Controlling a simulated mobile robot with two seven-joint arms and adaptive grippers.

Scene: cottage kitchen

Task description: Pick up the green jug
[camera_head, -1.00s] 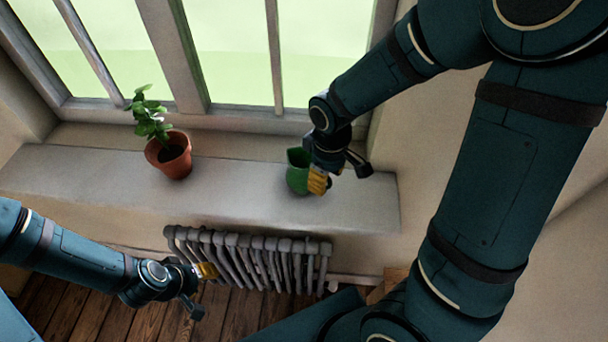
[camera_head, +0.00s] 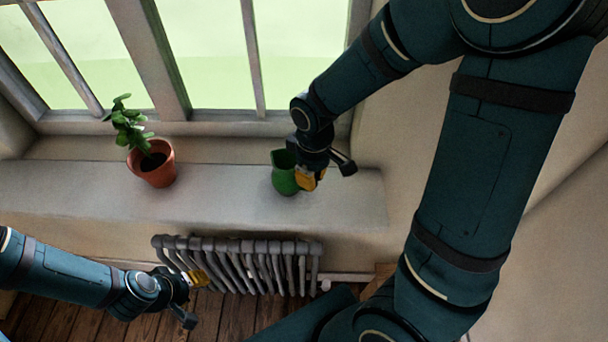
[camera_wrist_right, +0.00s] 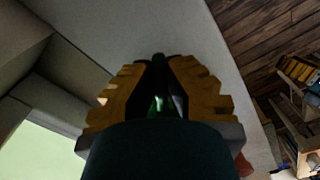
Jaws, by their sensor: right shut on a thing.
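The green jug (camera_head: 285,174) stands upright on the window sill (camera_head: 225,205), near its right end. My right gripper (camera_head: 306,180) is at the jug's right side, shut on it. The right wrist view shows the yellow fingers on both sides with a little of the green jug (camera_wrist_right: 158,102) between them. Most of the jug is hidden there by the fingers and my dark gripper body. My left gripper (camera_head: 193,282) is low at the left, in front of the radiator and away from the jug. Its finger gap cannot be made out.
A potted plant (camera_head: 153,165) in a terracotta pot stands on the sill to the left of the jug. The window is behind, and a grey radiator (camera_head: 240,262) is below the sill. The sill between plant and jug is clear.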

